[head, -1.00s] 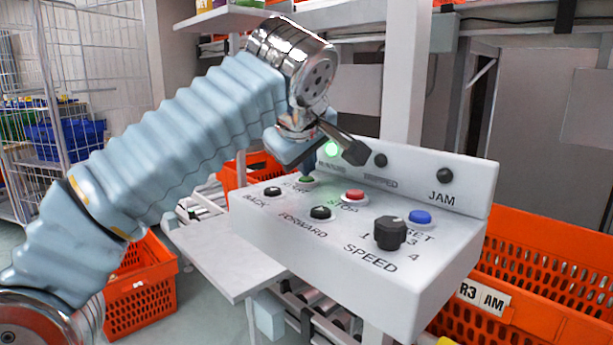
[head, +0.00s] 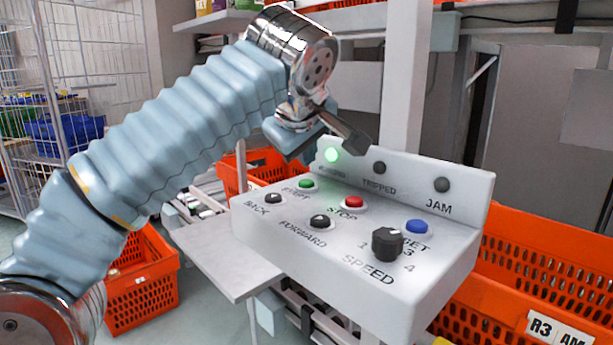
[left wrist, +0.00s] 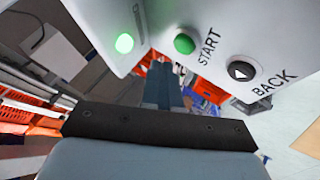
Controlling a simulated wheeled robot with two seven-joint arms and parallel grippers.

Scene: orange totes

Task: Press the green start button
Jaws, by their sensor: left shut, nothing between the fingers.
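The green start button (head: 306,184) sits on the sloping top of the white control box (head: 255,216), with START lettered beside it. It also shows in the left wrist view (left wrist: 184,44), uncovered. A green indicator lamp (head: 332,155) glows on the box's raised back panel; it is lit in the left wrist view too (left wrist: 124,43). My left gripper (head: 306,155) is shut and empty, above and behind the green button and apart from it. My right gripper is not in view.
Close to the green button are the black BACK button (head: 273,198), black FORWARD button (head: 320,221) and red STOP button (head: 353,202). A blue button (head: 417,227) and black speed knob (head: 387,243) sit to the right. Orange totes (head: 540,262) flank the box.

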